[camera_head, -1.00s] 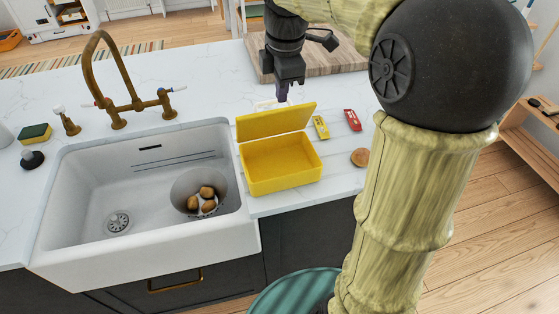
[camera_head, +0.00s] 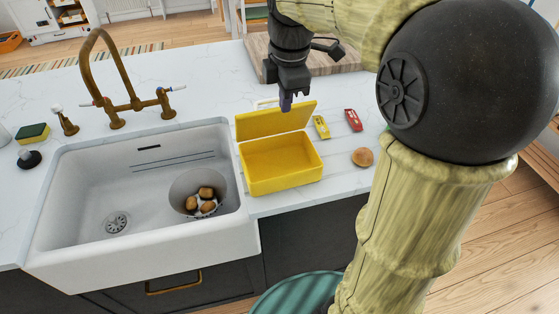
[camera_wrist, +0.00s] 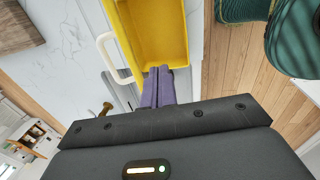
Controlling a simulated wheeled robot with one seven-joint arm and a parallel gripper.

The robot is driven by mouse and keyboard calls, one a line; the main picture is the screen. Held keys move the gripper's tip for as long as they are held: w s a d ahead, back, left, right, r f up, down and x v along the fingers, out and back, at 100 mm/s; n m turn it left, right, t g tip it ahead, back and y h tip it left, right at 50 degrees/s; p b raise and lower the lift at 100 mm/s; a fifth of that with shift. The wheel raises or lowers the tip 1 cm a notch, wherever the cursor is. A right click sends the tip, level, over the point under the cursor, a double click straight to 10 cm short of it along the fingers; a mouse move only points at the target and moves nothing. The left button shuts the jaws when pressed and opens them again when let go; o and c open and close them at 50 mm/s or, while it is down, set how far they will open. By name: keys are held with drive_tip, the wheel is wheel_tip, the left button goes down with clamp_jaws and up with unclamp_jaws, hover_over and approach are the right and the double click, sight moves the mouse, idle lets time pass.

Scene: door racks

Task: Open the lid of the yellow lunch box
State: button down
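The yellow lunch box (camera_head: 281,181) stands on the counter to the right of the sink. Its lid (camera_head: 270,121) is raised and tilted up along the back edge, and the inside looks empty. In the wrist view the box (camera_wrist: 163,45) is at the top, with a white handle (camera_wrist: 106,52) at its left. My gripper (camera_head: 286,104) is at the upper edge of the lid, just behind or over it. The purple fingers (camera_wrist: 158,86) are together in the wrist view, with nothing visible between them. I cannot tell whether they touch the lid.
A white sink (camera_head: 128,205) with a brass faucet (camera_head: 117,120) is left of the box. Yellow (camera_head: 321,127) and red (camera_head: 353,120) toy cars and a bun (camera_head: 362,157) lie on the right. A wooden board (camera_head: 330,62) is behind.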

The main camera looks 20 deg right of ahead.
wheel_tip(320, 180, down, 6)
drive_tip(key=b, duration=0.3)
idle(0.5)
drive_tip(key=shift+w, duration=0.15)
drive_tip(key=shift+w+a+p, duration=0.1)
drive_tip(key=shift+w+p, duration=2.05)
drive_tip(key=shift+w, duration=1.7)
drive_tip(key=shift+w+p, duration=1.25)
drive_tip(key=shift+w, duration=0.2)
drive_tip(key=shift+f, duration=0.1)
